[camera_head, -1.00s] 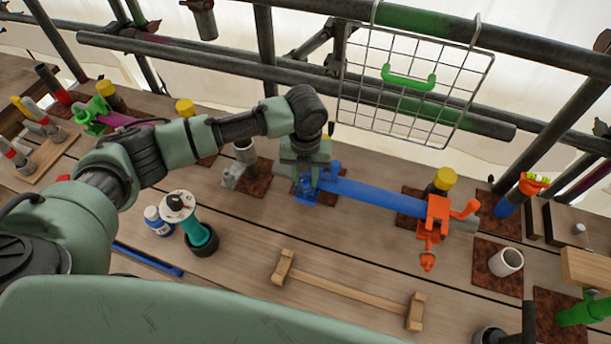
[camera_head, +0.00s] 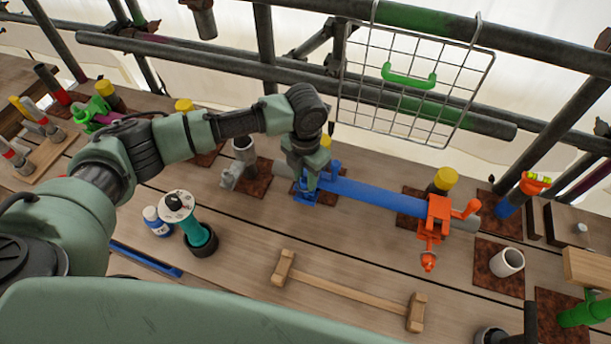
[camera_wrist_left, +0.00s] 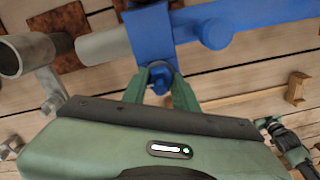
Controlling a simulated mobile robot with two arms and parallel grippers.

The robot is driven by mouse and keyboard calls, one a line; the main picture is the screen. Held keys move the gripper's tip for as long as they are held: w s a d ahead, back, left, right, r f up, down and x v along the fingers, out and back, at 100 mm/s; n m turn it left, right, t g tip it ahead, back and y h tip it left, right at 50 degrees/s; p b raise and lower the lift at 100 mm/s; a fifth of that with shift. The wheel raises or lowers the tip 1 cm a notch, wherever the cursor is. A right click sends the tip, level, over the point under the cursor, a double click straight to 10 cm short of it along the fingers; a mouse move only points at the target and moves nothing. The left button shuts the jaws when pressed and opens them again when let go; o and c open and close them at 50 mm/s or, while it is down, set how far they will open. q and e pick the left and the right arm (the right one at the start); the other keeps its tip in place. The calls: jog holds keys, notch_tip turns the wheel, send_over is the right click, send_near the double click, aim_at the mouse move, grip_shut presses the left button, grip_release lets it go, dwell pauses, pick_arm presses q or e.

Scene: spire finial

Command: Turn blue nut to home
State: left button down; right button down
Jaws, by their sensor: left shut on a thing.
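The blue clamp (camera_head: 306,197) sits at the left end of a blue tube (camera_head: 375,196) on the bench. In the left wrist view the clamp (camera_wrist_left: 150,38) shows large, with the blue nut (camera_wrist_left: 161,84) below it. My left gripper (camera_head: 307,183) reaches down onto the clamp; in the wrist view its green fingers (camera_wrist_left: 163,90) lie on both sides of the nut, shut on it. The nut is mostly hidden by the gripper in the head view. My right gripper is not in view.
An orange clamp (camera_head: 437,212) holds the tube's right end. A wire basket (camera_head: 410,90) hangs from the rail behind. A wooden rack (camera_head: 345,290) lies in front.

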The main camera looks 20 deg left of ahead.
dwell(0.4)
pick_arm(q)
jog(key=c, duration=1.1)
grip_release()
notch_tip(320, 180, up, 7)
jog(key=b, duration=0.2)
jog(key=shift+f+b, duration=0.2)
jog(key=shift+b, duration=0.1)
jog(key=shift+r, duration=0.6)
